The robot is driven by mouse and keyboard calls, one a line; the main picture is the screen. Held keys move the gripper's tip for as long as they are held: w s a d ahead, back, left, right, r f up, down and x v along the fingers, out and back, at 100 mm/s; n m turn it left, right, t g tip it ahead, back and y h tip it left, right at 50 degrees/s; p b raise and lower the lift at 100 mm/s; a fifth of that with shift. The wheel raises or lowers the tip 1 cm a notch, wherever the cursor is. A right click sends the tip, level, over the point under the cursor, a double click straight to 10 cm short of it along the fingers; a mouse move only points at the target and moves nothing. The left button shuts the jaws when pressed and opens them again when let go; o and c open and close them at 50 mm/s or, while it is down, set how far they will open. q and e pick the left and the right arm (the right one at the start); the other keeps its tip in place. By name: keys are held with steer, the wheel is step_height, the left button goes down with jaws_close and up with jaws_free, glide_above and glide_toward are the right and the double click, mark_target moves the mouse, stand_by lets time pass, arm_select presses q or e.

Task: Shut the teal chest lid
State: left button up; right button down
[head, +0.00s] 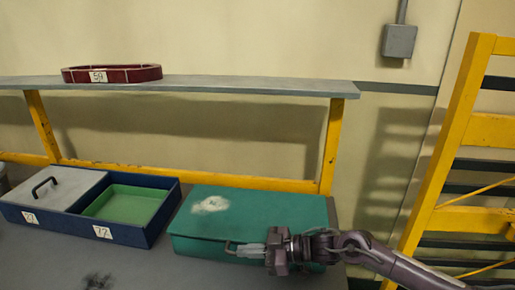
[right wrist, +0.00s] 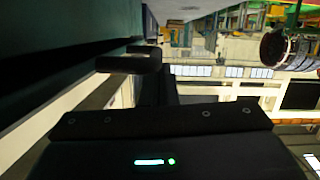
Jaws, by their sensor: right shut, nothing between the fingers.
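The teal chest (head: 255,210) stands on the grey bench, right of the blue tray. Its lid lies flat over the box and looks down; a small gap along the front edge cannot be ruled out. The lid top has a pale worn patch. My right gripper (head: 240,250) is shut and empty at the chest's front face, fingers pointing left, beside a small handle (head: 229,247). Whether they touch is unclear. My gripper and forearm hide the chest's front right part. In the right wrist view, the dark teal chest side (right wrist: 50,50) fills the upper left. My left gripper is out of view.
A blue tray (head: 160,222) with a grey handled lid (head: 55,190) and a green compartment (head: 125,205) stands left of the chest. A shelf (head: 220,84) above holds a red oval ring (head: 112,74). A yellow rack (head: 450,130) stands at right.

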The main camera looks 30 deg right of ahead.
steer(key=shift+f, duration=0.65)
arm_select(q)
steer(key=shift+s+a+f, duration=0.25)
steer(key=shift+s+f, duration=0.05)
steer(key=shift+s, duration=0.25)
arm_select(e)
steer(key=shift+s+f, duration=0.15)
